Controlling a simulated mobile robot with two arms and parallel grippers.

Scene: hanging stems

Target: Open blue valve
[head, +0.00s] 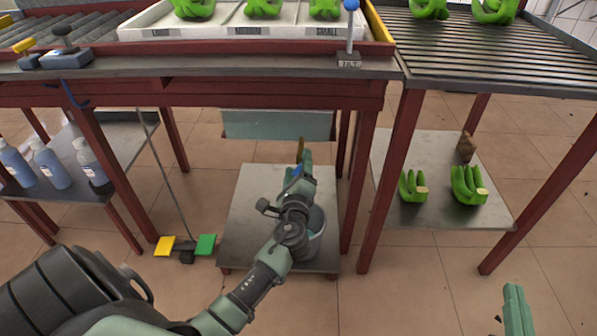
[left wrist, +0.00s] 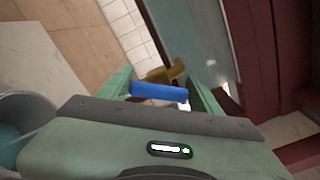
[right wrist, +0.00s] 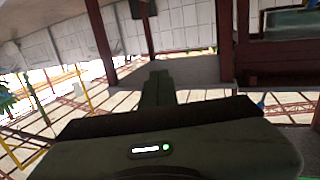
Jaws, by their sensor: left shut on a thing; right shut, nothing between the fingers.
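The blue valve is a short blue bar handle (left wrist: 158,91) on a brass-coloured tap body (left wrist: 168,72). In the left wrist view the bar lies across between the two green fingers of my left gripper (left wrist: 162,88), which is shut on it. In the head view my left gripper (head: 303,160) reaches under the table to the front of a grey-green tank (head: 275,125). A bit of blue (head: 296,171) and the brass piece (head: 300,143) show there; the arm hides the rest. My right gripper (head: 515,310) is shut and empty at lower right, away from the valve.
A bucket (head: 316,240) stands on the low metal shelf (head: 250,210) beneath my left arm. Red table legs (head: 364,190) rise at its right. Blue bottles (head: 48,165) stand at left, bananas (head: 468,184) on a right shelf. Yellow and green pedals (head: 205,244) sit on the floor.

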